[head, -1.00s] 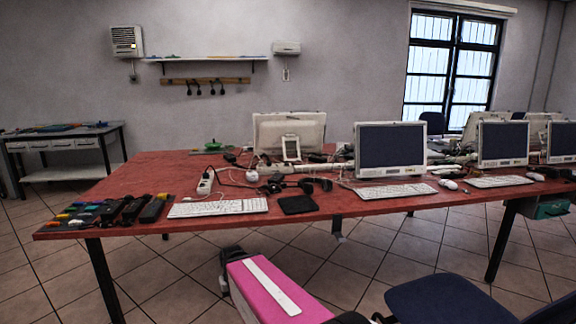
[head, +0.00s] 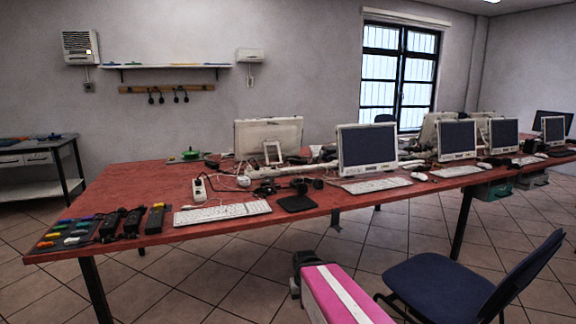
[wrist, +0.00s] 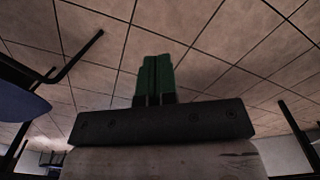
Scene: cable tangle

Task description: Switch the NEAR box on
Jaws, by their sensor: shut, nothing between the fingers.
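Several dark boxes lie in a row at the table's front left corner. They include one black box (head: 110,225), a second black box (head: 132,222) and a third with an orange end (head: 156,218). I cannot read any label, so I cannot tell which one is the NEAR box, nor any switch position. My gripper (wrist: 156,62) shows in the wrist view with its green fingers together and empty, over tiled floor. It is not visible in the head view, and no box shows in the wrist view.
The red table (head: 140,187) carries a keyboard (head: 222,212), a monitor (head: 366,150), a black pad (head: 296,203) and tangled cables. A dark mat (head: 62,238) holds small coloured pieces. A blue chair (head: 440,285) stands at the right front.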

